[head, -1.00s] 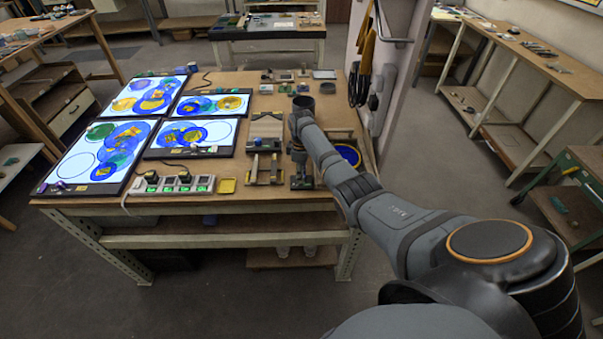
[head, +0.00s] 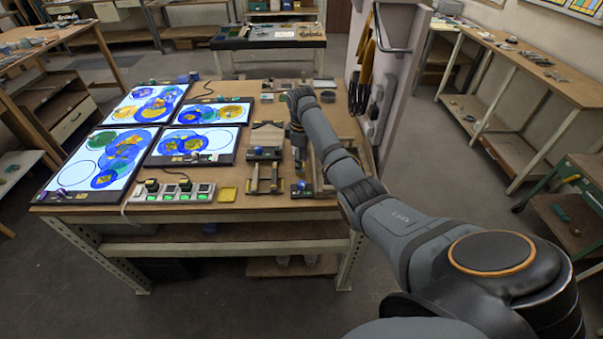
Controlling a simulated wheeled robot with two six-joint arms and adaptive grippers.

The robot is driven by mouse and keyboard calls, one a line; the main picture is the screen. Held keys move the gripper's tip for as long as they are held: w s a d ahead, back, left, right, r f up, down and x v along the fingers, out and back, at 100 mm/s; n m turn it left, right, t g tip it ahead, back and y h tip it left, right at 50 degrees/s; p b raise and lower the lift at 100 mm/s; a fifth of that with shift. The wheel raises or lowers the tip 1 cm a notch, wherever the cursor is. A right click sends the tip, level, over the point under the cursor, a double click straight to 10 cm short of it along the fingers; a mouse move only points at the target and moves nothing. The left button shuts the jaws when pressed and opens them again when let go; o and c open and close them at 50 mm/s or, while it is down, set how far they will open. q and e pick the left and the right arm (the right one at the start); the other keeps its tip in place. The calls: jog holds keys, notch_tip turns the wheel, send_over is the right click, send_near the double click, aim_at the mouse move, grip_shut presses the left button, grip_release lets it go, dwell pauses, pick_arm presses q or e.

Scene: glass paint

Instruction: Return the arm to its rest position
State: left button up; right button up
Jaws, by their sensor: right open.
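My right arm reaches from the lower right to the back right of the workbench (head: 240,204). Its wrist bends down there, and my right gripper (head: 298,166) points down just above the bench's right part. Its fingers are small and partly hidden against dark items, but it is open, with nothing seen held in it. It is beside the wooden fixture (head: 266,140). My left gripper and arm are not in view.
Several lit panels (head: 108,160) with blue and yellow circles cover the bench's left side.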

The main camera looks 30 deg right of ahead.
jog(key=shift+r, duration=0.9)
